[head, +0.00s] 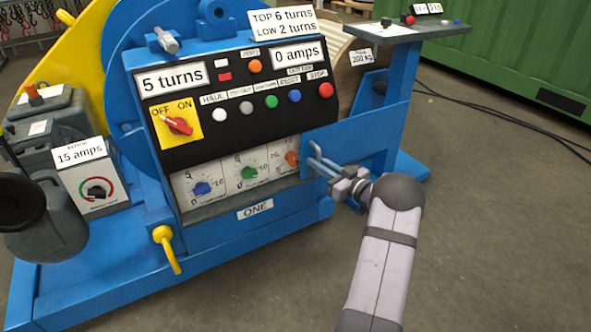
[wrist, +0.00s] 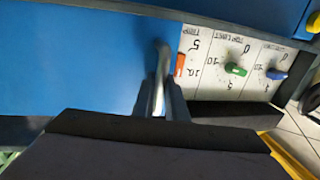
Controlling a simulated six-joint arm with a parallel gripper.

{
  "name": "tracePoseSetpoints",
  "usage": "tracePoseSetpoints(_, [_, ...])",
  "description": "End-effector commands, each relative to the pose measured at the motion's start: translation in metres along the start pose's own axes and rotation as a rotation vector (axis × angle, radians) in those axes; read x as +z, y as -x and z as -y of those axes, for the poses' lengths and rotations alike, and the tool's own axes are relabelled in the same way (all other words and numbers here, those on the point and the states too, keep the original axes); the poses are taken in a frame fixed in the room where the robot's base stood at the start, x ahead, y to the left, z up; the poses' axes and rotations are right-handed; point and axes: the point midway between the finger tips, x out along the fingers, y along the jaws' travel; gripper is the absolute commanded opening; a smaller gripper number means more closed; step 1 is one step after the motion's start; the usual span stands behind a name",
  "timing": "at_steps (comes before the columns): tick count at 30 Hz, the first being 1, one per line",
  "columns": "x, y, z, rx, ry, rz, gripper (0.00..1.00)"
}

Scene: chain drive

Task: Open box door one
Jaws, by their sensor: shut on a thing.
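The box labelled ONE (head: 254,211) is low on the front of the blue machine. Its blue door panel (head: 352,140) stands to the right of the dial panel, extending past the box's right side. Three dials show uncovered: blue (head: 201,188), green (head: 248,173) and orange (head: 292,159). My gripper (head: 330,175) is shut on the door's metal handle (head: 318,160) near the panel's left edge. In the wrist view the handle (wrist: 158,80) is between my fingers, with the blue door (wrist: 75,65) at left and the dials at right. The orange dial (wrist: 180,64) is close beside the door edge.
Above is a black control panel (head: 240,135) with several buttons and a red OFF/ON switch (head: 179,125). A yellow lever (head: 167,249) sticks out at lower left. A small table (head: 405,33) stands behind at right. The floor (head: 480,240) at right is clear; cables lie farther back.

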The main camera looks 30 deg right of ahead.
Motion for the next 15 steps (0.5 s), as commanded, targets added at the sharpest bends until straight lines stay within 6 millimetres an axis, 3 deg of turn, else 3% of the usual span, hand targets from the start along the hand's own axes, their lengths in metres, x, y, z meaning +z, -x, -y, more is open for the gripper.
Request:
tracePoseSetpoints(6, [0.001, 0.008, -0.042, 0.005, 0.003, -0.002, 0.00])
tracePoseSetpoints(15, [0.001, 0.016, -0.081, 0.003, 0.002, -0.002, 0.00])
